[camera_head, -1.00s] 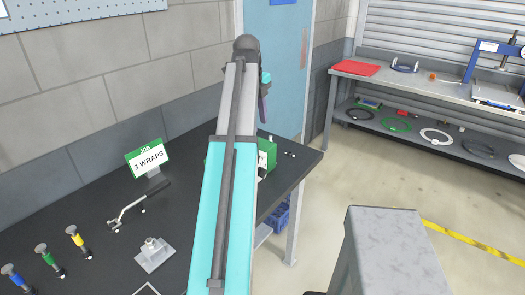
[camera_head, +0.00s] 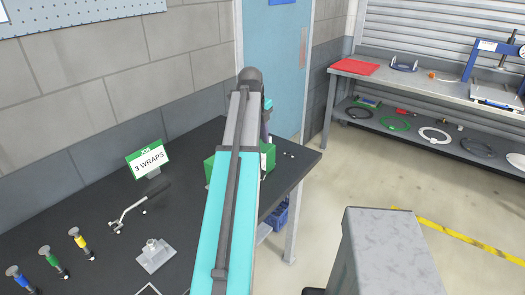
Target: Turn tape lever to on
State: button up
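A green box (camera_head: 213,166) stands near the far right end of the dark bench, partly hidden behind my arm. Its right part shows a white face and small dark details. I cannot make out a tape lever or its position. My gripper (camera_head: 265,130) is at the far end of my arm, just above or behind the green box. It is mostly hidden by my arm, so its fingers and any contact with the box cannot be told.
On the bench (camera_head: 105,202) are a "3 WRAPS" sign (camera_head: 148,160), a silver tool with a dark handle (camera_head: 135,208), a metal block (camera_head: 156,255) and blue, green and yellow capped fittings. Small white pieces (camera_head: 289,156) lie near the right edge. A grey shelf unit (camera_head: 420,82) stands at right.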

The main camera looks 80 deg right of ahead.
aim_at(263, 155)
jog(key=shift+s+d+f+p, duration=0.15)
jog(key=shift+f+p, duration=0.1)
jog(key=shift+f, duration=0.65)
jog(key=shift+d+f+p, duration=0.2)
jog(key=shift+f+p, duration=0.05)
jog(key=shift+f, duration=0.65)
jog(key=shift+s+d+f+p, duration=0.15)
jog(key=shift+f+p, duration=0.1)
jog(key=shift+f, duration=0.65)
grip_shut()
